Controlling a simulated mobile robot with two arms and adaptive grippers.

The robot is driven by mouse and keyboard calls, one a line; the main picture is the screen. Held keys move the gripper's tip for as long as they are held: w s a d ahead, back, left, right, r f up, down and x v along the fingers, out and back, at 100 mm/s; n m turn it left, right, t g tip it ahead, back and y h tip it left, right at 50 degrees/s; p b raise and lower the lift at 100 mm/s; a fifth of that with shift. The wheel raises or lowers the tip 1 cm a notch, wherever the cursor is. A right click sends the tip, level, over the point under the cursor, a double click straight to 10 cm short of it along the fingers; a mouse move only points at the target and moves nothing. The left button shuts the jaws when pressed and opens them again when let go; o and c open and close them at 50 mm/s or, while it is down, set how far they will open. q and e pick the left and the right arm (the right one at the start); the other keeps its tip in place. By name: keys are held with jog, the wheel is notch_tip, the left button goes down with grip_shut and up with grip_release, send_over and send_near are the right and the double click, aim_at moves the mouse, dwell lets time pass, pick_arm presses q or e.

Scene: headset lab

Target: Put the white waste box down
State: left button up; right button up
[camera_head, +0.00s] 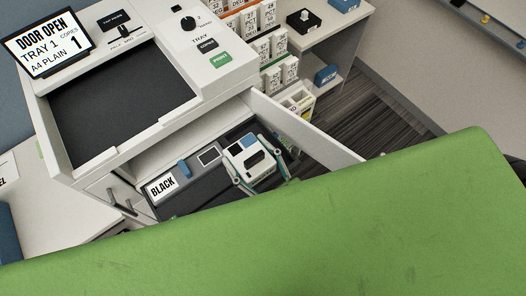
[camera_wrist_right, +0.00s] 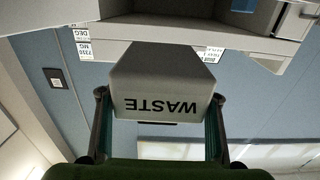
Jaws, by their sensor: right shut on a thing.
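The white waste box (camera_head: 246,150) is inside the open front of the printer, beside the dark cartridge tray (camera_head: 168,204) with a BLACK label. A blue patch and a dark opening show on top. My right gripper (camera_head: 254,161) is shut on it, with one finger on each side. In the right wrist view, the box (camera_wrist_right: 160,82) sits between both fingers, and WASTE reads upside down. I cannot tell whether its underside touches anything. My left gripper is not in view.
The printer (camera_head: 125,100) screen reads DOOR OPEN. Its white door (camera_head: 305,128) stands swung out on the right of the box. A shelf (camera_head: 325,45) with small labelled boxes stands behind, right. My green arm covers the lower picture. Striped floor shows at right.

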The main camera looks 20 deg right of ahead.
aim_at(258, 148)
jog(key=w+d+f+b, duration=0.1)
jog(key=f+b, duration=0.1)
jog(key=w+d+f+b, duration=0.1)
jog(key=w+d+f, duration=0.1)
jog(key=shift+w+d+f+b, duration=0.15)
jog(key=shift+w+b, duration=0.05)
jog(key=shift+b, duration=0.2)
jog(key=w+d+f+b, duration=0.1)
jog(key=d+f+b, duration=0.1)
jog(key=b, duration=0.1)
jog(key=shift+w+f, duration=0.3)
jog(key=shift+w, duration=0.05)
notch_tip(258, 148, down, 3)
jog(key=b, duration=0.4)
jog(key=shift+w+d+f, duration=0.1)
jog(key=shift+d+f, duration=0.05)
jog(key=shift+f, duration=0.05)
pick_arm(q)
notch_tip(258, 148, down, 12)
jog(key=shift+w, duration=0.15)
pick_arm(e)
jog(key=shift+r, duration=0.1)
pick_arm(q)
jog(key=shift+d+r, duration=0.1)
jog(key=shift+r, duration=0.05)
